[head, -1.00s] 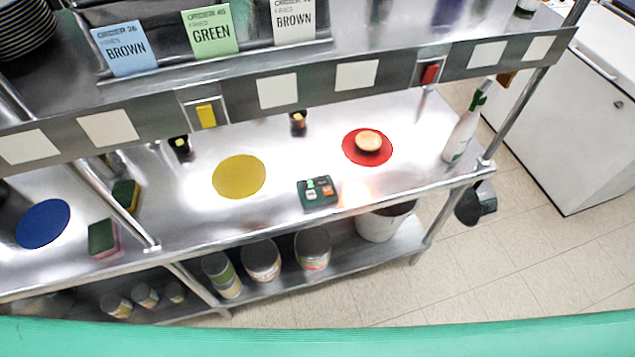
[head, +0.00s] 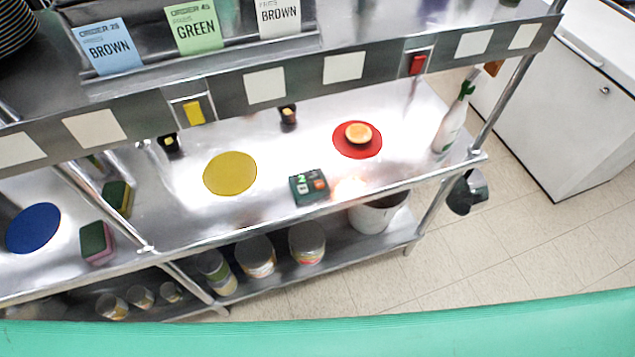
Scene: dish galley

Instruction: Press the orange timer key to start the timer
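The timer (head: 309,187) is a small dark green box on the steel counter, near the front edge and right of the yellow disc. Its top carries several small keys and markings. The orange key (head: 319,184) is at the right of its top face. Green and white marks show on its left part. Neither of my grippers is in the head view, and nothing touches the timer.
A red disc (head: 370,150) with a bun (head: 358,133) lies behind the timer. A yellow disc (head: 230,174), blue disc (head: 33,228), sponges (head: 97,242) and spray bottle (head: 453,120) share the counter. A low shelf (head: 180,110) overhangs its back. Floor is clear at right.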

